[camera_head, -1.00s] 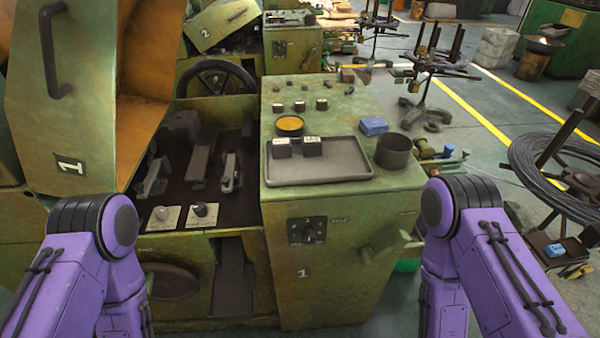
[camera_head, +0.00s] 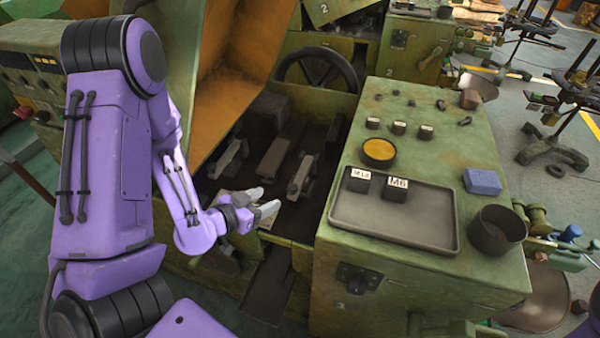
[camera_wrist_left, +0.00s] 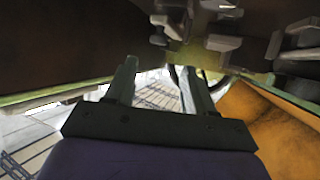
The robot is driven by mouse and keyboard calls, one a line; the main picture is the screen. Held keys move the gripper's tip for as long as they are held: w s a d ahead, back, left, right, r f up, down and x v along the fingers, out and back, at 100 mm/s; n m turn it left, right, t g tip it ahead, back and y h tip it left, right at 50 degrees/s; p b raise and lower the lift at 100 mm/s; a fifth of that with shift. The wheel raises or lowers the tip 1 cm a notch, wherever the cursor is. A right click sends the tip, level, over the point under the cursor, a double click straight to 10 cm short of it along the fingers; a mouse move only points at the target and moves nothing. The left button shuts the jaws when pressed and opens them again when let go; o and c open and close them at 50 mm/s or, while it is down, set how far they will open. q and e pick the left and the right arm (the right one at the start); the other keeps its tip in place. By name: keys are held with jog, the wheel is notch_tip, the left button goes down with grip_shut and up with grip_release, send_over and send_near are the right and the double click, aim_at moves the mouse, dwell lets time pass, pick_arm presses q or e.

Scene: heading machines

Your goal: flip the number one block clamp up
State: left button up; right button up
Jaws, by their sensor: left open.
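Inside the open machine in the head view are several grey clamps: a left one (camera_head: 230,157), a middle one (camera_head: 274,155) and a right one (camera_head: 301,176). I cannot tell from any marking which is the number one block clamp. My left gripper (camera_head: 268,202) is open and empty at the front edge of the bay, in front of the clamps and apart from them. In the left wrist view its two fingers (camera_wrist_left: 160,78) are spread, with grey clamp parts (camera_wrist_left: 222,42) beyond them at the top. My right gripper is out of view.
Right of the bay is a green cabinet top with a grey tray (camera_head: 390,235), two labelled dark blocks (camera_head: 397,188), a blue box (camera_head: 482,181) and a dark cup (camera_head: 496,230). The raised cover (camera_head: 250,50) with its orange inside stands above the bay. A handwheel (camera_head: 318,75) is behind.

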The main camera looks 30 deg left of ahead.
aim_at(292, 186)
pick_arm(q)
jog(key=b+x, duration=0.2)
jog(key=x, duration=0.7)
jog(key=shift+w+d+r+b, duration=0.1)
jog(key=shift+d+b, duration=0.05)
jog(key=shift+b, duration=0.25)
jog(key=shift+w, duration=0.25)
jog(key=shift+d, duration=0.1)
grip_shut()
jog(key=shift+w, duration=0.1)
